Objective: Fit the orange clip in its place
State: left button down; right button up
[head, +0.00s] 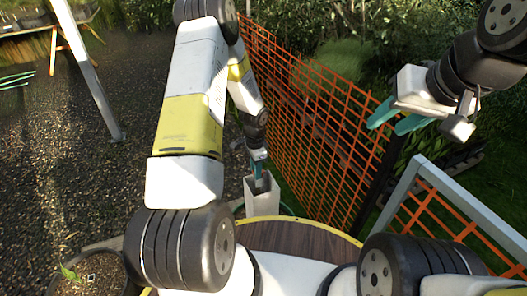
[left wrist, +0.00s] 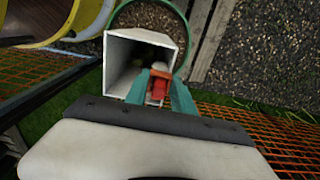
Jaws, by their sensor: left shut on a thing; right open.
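An orange clip (left wrist: 157,90) is between the teal fingers of my left gripper (left wrist: 163,95) in the left wrist view. The gripper is shut on it, at the near right rim of a tall white square container (left wrist: 119,52). A pale rounded thing shows just beyond the clip. In the head view my left gripper (head: 258,166) points down at the open top of the white container (head: 262,200), and the clip is hidden there. Whether the clip touches the rim cannot be told. My right gripper (head: 400,117) is open and empty, high at the right.
A round wooden table with a yellow rim (head: 300,222) stands in front of the container. Orange mesh fencing (head: 310,120) runs behind and to the right. A green ring (left wrist: 187,38) lies around the container's far side.

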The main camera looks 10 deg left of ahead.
pick_arm(q)
jog(key=shift+f, duration=0.3)
jog(key=c, duration=1)
grip_release()
jog(key=shift+r, duration=0.15)
notch_tip(320, 180, up, 8)
jog(key=shift+f, duration=0.25)
